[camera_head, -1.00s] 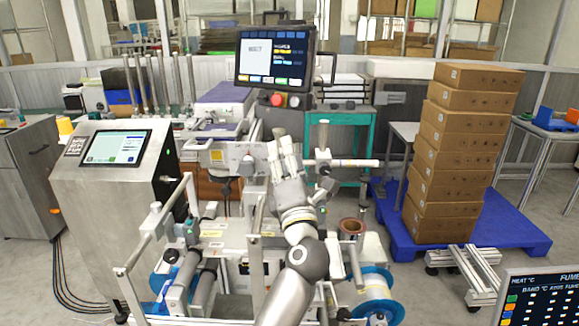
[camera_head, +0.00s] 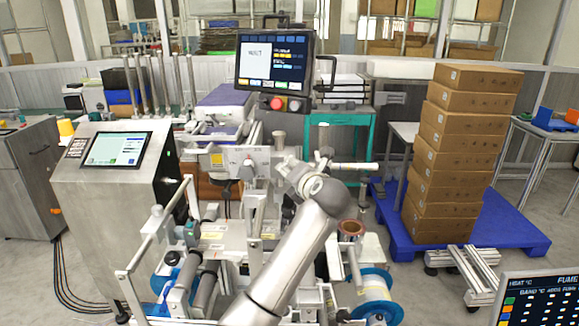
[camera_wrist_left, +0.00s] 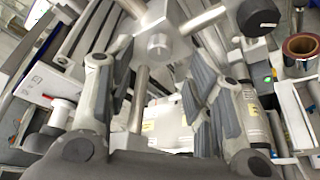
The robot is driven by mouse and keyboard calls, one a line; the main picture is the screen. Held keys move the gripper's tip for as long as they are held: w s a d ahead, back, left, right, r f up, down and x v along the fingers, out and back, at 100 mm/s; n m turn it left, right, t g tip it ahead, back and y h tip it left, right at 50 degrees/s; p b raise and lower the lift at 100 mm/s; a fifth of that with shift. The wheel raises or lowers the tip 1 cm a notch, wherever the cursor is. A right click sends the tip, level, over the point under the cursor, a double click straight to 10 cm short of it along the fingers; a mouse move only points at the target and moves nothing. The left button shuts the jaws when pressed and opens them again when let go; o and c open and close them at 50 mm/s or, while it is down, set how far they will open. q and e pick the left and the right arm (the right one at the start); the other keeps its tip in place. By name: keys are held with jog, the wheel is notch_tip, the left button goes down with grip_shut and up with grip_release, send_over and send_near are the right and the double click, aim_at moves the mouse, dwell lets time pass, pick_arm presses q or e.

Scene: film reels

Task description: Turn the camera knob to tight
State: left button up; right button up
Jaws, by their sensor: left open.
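My left gripper (camera_wrist_left: 162,75) is open, with its two dark padded fingers spread on either side of a metal clamp block (camera_wrist_left: 158,44) and rod. The fingers look empty, and I cannot tell whether they touch the block. In the head view my left wrist (camera_head: 303,177) is by the middle of the machine, and the fingertips are mostly hidden. A round black knob (camera_wrist_left: 258,17) is at the upper right of the wrist view, outside the fingers. I cannot tell for sure whether it is the camera knob. My right gripper is not in view.
A monitor with red button (camera_head: 276,59) stands above the machine. A touchscreen cabinet (camera_head: 110,200) is at left. Metal rails (camera_head: 135,285), film rolls (camera_head: 372,290) and a copper-coloured core (camera_head: 350,228) crowd the front. Stacked boxes (camera_head: 465,150) stand on a blue pallet (camera_head: 500,225) at right.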

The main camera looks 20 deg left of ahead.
aim_at(288, 167)
pick_arm(q)
jog(key=shift+p+x, duration=0.4)
jog(key=shift+x, duration=1.95)
jog(key=c, duration=1)
jog(key=shift+c, duration=0.2)
